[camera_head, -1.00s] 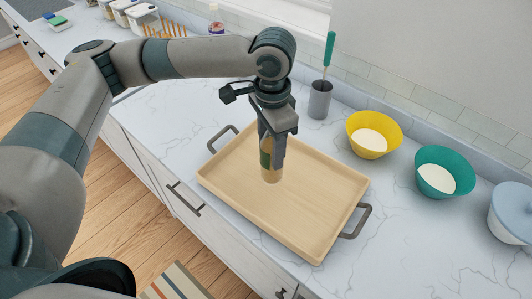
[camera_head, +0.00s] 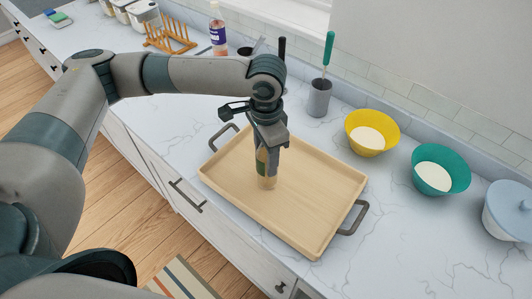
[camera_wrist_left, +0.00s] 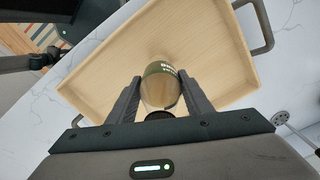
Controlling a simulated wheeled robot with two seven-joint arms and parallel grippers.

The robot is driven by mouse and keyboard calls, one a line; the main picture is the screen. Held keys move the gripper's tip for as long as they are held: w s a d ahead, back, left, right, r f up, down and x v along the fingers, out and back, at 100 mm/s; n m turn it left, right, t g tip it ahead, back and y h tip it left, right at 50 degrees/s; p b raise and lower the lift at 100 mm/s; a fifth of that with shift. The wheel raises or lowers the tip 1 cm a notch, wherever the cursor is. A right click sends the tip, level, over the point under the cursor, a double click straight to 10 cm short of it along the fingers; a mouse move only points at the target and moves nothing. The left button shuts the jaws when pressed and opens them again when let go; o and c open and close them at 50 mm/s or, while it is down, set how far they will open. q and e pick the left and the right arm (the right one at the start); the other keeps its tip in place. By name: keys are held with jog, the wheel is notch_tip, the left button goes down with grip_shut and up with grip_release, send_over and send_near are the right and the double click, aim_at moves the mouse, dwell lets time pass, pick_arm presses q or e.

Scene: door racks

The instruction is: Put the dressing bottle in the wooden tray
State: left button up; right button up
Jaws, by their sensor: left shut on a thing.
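The dressing bottle (camera_head: 265,180) is amber with a dark green label. My left gripper (camera_head: 268,150) is shut on it and holds it roughly upright over the wooden tray (camera_head: 315,200). The bottle's lower end is at or very close to the tray floor; I cannot tell whether it touches. In the left wrist view the bottle (camera_wrist_left: 160,88) sits between the two fingers of the left gripper (camera_wrist_left: 160,98), with the tray (camera_wrist_left: 110,60) behind it. The bottle's upper part is hidden by the gripper in the head view. My right gripper is not in view.
A grey utensil holder (camera_head: 319,98), a yellow bowl (camera_head: 371,134), a teal bowl (camera_head: 440,170) and a pale blue lidded pot (camera_head: 510,211) stand right of the tray. A purple-labelled bottle (camera_head: 218,33) and a wooden rack (camera_head: 170,35) stand at the back. The tray floor around the bottle is bare.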

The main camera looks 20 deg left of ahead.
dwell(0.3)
pick_arm(q)
jog(key=o, duration=1.3)
jog(key=shift+f, duration=0.1)
notch_tip(320, 180, up, 11)
jog(key=b, duration=0.3)
jog(key=shift+d+f+b, duration=0.1)
jog(key=shift+f+b, duration=0.1)
jog(key=shift+b, duration=0.1)
jog(key=shift+r, duration=0.85)
